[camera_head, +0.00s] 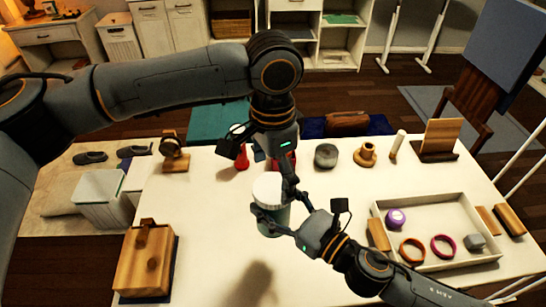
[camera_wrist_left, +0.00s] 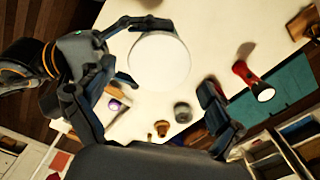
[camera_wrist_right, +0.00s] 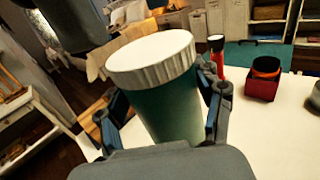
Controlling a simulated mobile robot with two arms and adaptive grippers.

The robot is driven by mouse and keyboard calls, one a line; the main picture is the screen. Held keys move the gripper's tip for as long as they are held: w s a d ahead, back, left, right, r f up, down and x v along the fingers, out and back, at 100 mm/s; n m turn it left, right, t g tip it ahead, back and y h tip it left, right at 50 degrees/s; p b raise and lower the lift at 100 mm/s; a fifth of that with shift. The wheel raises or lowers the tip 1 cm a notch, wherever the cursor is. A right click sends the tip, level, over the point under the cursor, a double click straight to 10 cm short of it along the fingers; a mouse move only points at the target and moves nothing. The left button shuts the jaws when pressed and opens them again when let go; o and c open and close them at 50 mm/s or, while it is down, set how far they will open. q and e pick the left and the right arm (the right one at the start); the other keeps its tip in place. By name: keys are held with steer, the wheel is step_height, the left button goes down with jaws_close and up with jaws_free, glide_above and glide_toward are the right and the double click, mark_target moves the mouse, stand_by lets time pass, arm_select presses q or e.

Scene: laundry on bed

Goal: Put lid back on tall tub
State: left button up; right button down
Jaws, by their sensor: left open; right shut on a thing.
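The tall green tub (camera_head: 272,222) stands on the white table with its round white lid (camera_head: 268,187) on top. In the right wrist view the ribbed lid (camera_wrist_right: 152,55) sits over the mouth of the tub (camera_wrist_right: 170,108); I cannot tell if it is fully tightened. My right gripper (camera_wrist_right: 163,110) is shut around the tub's sides below the lid. My left gripper (camera_wrist_left: 168,88) is open and empty, above and beside the lid; its fingers are wide apart. The lid's round top (camera_wrist_left: 158,62) faces it in the left wrist view.
A white tray (camera_head: 440,266) with rings and a purple item stands at the right. A wooden box (camera_head: 143,268) is at the front left. A red bottle (camera_head: 242,160), a grey jar (camera_head: 326,155) and a wooden piece (camera_head: 366,154) line the back. The left-centre table is clear.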

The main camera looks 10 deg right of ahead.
arm_select(q)
steer(key=shift+f, duration=1.25)
steer(key=c, duration=1.2)
steer(key=o, duration=1.4)
steer(key=shift+c, duration=0.2)
step_height(320, 180, up, 12)
